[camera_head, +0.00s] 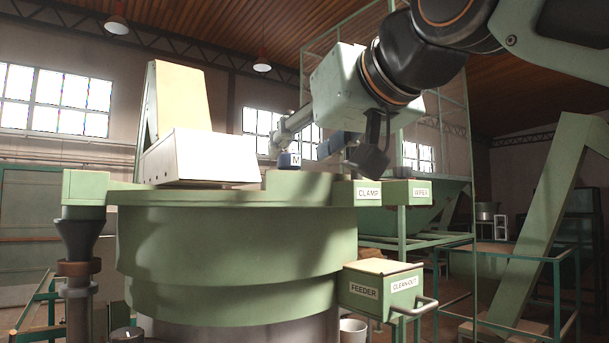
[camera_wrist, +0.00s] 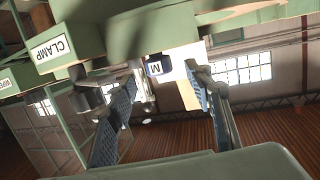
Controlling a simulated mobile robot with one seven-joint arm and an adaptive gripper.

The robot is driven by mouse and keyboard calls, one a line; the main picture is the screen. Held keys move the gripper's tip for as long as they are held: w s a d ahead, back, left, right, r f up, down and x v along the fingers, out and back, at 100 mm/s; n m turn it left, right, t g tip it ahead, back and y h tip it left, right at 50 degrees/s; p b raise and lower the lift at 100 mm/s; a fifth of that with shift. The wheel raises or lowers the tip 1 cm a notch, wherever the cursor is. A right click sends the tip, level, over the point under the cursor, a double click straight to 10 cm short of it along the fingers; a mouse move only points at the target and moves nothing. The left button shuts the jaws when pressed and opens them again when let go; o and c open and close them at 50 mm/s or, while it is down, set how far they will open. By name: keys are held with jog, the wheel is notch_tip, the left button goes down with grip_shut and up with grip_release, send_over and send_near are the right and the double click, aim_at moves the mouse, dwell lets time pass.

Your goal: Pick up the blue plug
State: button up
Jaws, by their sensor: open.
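The blue plug (camera_head: 290,160) is a small block with a white face marked M. In the head view it is on or just behind a raised green block on top of the big green drum. My gripper (camera_head: 299,150) is open, its fingers reaching down-left with tips close around the plug. In the wrist view the plug (camera_wrist: 155,69) shows its M face between the tips of my open gripper (camera_wrist: 163,74). Its base is hidden there. I cannot tell whether either finger touches it.
A white box (camera_head: 205,158) with a tilted cream panel stands left of the plug on the green drum (camera_head: 230,240). Labelled green boxes, CLAMP (camera_head: 368,193) and FEEDER (camera_head: 363,291), are at the right. A green frame and slanted chute (camera_head: 535,225) stand further right.

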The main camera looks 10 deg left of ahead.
aim_at(294, 153)
jog(key=shift+p+x, duration=1.05)
jog(key=shift+x, duration=1.85)
jog(key=shift+r, duration=0.1)
jog(key=c, duration=1.2)
grip_shut()
jog(key=shift+r, duration=0.15)
